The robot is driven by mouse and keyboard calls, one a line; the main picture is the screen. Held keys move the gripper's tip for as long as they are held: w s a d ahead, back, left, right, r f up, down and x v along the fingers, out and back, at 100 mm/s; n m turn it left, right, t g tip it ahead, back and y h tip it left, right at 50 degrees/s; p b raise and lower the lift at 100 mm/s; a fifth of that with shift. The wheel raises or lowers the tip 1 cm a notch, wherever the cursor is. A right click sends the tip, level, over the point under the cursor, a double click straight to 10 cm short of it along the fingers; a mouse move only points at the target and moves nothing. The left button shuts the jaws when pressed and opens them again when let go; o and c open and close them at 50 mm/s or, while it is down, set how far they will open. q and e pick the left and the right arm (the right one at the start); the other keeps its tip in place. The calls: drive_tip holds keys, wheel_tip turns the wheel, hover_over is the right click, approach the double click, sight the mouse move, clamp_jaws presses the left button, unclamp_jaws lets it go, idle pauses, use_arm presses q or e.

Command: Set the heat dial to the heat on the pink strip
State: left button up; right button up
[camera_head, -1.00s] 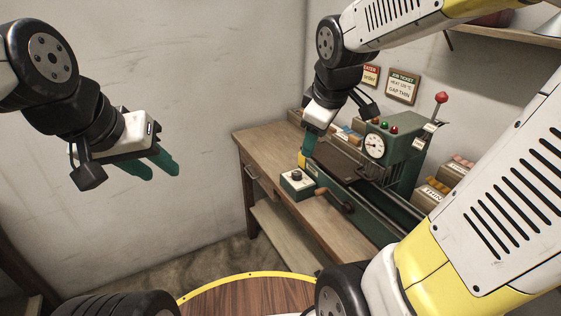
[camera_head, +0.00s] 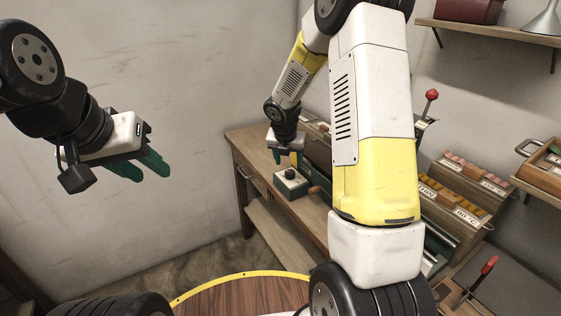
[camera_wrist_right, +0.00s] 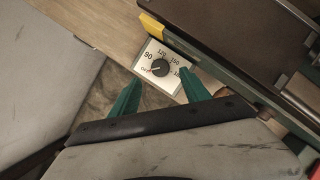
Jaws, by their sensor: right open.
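The heat dial (camera_wrist_right: 160,68) is a dark knob on a pale plate marked OFF, 90, 120, 150 and 180. Its red pointer mark appears to face OFF. It shows in the head view (camera_head: 290,174) on a small green box (camera_head: 291,186) at the bench's near edge. My right gripper (camera_head: 286,158) is open, with its fingers above the dial. In the wrist view its green fingertips (camera_wrist_right: 158,77) are apart, one on each side of the knob. My left gripper (camera_head: 142,168) is open and empty by the wall. No pink strip is readable; my right arm hides the wall notes.
The wooden bench (camera_head: 250,143) carries a green machine, mostly hidden behind my right arm. Its red-topped lever (camera_head: 431,96) shows. Trays of pink rolls (camera_head: 470,160) and orange rolls (camera_head: 456,195) stand at right. A shelf (camera_head: 490,33) hangs above.

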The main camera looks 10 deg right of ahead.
sight(290, 172)
drive_tip(key=x, duration=0.6)
drive_tip(key=shift+w+f, duration=0.1)
drive_tip(key=shift+f, duration=0.2)
clamp_jaws()
